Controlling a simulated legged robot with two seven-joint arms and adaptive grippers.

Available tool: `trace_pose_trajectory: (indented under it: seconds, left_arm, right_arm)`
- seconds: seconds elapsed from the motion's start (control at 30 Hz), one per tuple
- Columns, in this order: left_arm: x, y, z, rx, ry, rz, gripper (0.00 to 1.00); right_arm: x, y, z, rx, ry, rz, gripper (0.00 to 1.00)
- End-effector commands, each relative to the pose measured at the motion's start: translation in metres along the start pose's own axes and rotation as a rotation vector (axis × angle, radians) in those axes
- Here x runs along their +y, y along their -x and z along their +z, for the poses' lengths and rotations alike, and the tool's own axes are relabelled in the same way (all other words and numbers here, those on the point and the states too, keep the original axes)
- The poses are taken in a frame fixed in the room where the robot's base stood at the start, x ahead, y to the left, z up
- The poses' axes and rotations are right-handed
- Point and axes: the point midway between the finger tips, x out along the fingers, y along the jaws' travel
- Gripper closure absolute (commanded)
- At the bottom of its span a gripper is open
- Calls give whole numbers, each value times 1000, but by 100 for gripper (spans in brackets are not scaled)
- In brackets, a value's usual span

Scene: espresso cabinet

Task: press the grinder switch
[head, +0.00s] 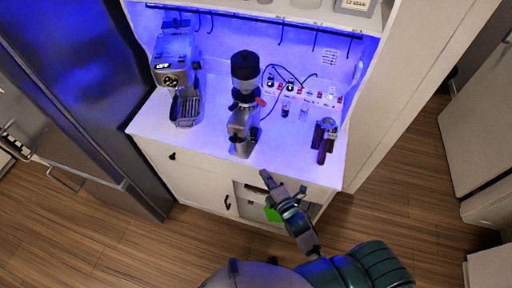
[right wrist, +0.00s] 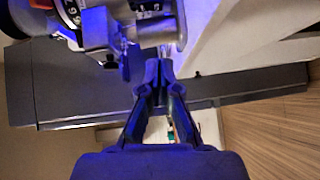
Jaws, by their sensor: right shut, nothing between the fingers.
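The grinder (head: 243,118) stands upright in the middle of the counter, with a black hopper on top. A small red-orange part (head: 260,102) shows on its right side; I cannot tell whether it is the switch. My right gripper (head: 267,177) is in front of the counter's front edge, below and to the right of the grinder, apart from it in the head view. In the right wrist view, its fingers (right wrist: 158,68) are together and empty, pointing toward metal parts of a machine (right wrist: 100,28) with a numbered dial. My left gripper is not in view.
An espresso machine (head: 175,65) stands on the counter's left. Small bottles (head: 286,108) and brown-handled tools (head: 324,138) stand on the right. Cables hang from wall sockets behind the grinder. The counter (head: 200,140) is bare in front. A dark fridge (head: 85,90) stands left.

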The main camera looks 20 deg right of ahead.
Motion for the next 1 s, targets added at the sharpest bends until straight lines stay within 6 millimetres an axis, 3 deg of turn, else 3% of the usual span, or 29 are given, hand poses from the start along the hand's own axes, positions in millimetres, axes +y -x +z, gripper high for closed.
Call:
trace_pose_trajectory:
  seconds: [0.27, 0.67, 0.8, 1.0]
  left_arm:
    - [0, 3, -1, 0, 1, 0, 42]
    - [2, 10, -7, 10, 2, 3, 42]
    - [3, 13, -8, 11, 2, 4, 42]
    - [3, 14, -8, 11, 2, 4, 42]
  right_arm:
    - [1, -21, 1, 0, -4, 2, 100]
    - [1, -104, 1, 0, -5, 1, 100]
    - [1, -118, 18, 0, -1, 0, 100]
    - [-1, -127, 28, 1, -2, -1, 100]
